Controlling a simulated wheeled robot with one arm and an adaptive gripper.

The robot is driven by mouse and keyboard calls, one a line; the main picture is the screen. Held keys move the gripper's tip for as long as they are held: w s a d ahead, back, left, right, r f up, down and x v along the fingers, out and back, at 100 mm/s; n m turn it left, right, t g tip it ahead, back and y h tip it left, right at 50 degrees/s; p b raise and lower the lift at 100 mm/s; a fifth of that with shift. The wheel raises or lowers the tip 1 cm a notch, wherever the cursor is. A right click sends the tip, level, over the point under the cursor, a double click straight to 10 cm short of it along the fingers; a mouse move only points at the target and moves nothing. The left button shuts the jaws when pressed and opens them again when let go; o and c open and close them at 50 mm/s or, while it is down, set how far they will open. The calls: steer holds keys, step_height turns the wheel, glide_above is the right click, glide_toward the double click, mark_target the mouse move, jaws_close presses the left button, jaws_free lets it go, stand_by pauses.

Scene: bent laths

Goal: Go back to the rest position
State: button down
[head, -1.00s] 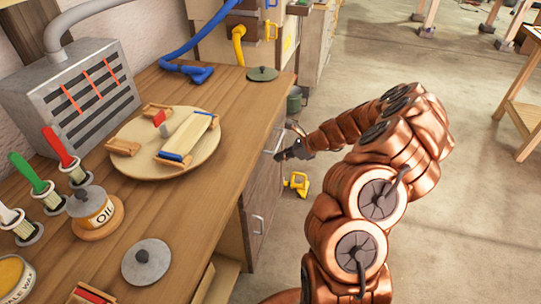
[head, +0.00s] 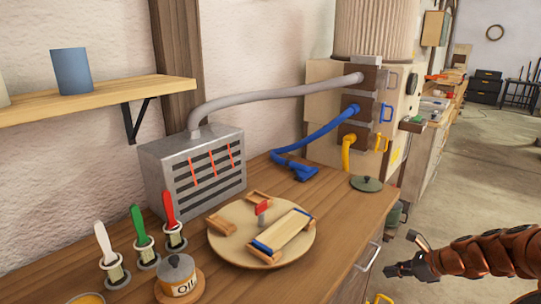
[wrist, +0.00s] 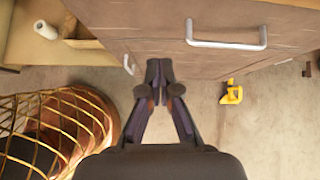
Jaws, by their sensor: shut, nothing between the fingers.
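My gripper (head: 405,265) is at the lower right of the head view, in front of the workbench and to the right of a cabinet handle. My copper-coloured arm reaches to it from the right edge. In the wrist view my gripper (wrist: 158,72) points forward with its dark fingers together and nothing between them. The cabinet front with a metal handle (wrist: 227,38) lies ahead of it. Whether the fingertips touch the cabinet cannot be told.
The workbench (head: 345,215) carries a round board (head: 222,245) with wood pieces, a grey metal box (head: 205,185), an oil tin (head: 178,272) and several brushes. A yellow clamp-like thing (wrist: 232,93) lies on the floor. Floor at right (head: 470,170) is clear.

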steer(key=s+a+r+n+g+p, duration=0.1)
steer(key=s+a+r+n+g, duration=0.1)
steer(key=s+a+r+n, duration=0.4)
steer(key=s+a+r+n+g+p, duration=0.1)
steer(key=s+a+r+n+g, duration=0.15)
steer(key=a, duration=0.65)
steer(key=s+a+r+n+g+p, duration=0.1)
steer(key=s+a+r+n, duration=0.25)
steer(key=a+n, duration=0.3)
steer(key=s+r+n+g+h+p, duration=0.3)
steer(key=s+n+h, duration=0.4)
steer(key=s, duration=1.4)
steer(key=shift+s+a+r+n, duration=0.3)
steer(key=shift+r+n, duration=0.35)
steer(key=shift+n, duration=1.35)
